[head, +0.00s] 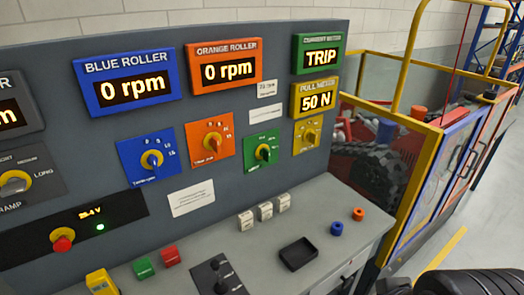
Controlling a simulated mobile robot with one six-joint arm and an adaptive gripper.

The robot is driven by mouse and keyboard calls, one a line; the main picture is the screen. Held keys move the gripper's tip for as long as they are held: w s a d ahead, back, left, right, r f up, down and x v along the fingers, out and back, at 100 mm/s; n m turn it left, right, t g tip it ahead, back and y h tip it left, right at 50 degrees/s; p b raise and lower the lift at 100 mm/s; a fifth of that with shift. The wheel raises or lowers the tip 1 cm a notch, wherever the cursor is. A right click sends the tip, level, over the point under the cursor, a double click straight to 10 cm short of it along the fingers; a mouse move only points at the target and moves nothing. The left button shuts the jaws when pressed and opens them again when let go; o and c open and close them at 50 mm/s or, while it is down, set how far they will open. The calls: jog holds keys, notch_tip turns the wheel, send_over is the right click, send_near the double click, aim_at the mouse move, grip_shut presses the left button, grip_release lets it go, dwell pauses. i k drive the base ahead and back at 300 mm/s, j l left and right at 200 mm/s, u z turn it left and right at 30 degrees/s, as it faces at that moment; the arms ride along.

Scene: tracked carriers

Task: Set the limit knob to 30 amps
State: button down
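Similar knobs sit on a blue plate (151,159), an orange plate (211,142) and a yellow plate (308,135).
The blue roller display (125,80) and orange roller display (223,66) read 0 rpm; the pull meter (315,97) reads 50 N. White switches (265,212), a black tray (298,254) and blue (337,228) and orange (358,214) rings are on the desk below. A yellow-framed machine (400,190) stands right.

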aim_at(264, 153)
jog(key=i+l+u, duration=0.1)
jog(key=i+u, duration=0.15)
jog(key=u, duration=0.15)
jog(key=i+l+u, duration=0.1)
jog(key=u, duration=0.3)
jog(key=i+l+u, duration=0.35)
jog(key=k+j, duration=0.05)
jog(key=j, duration=0.05)
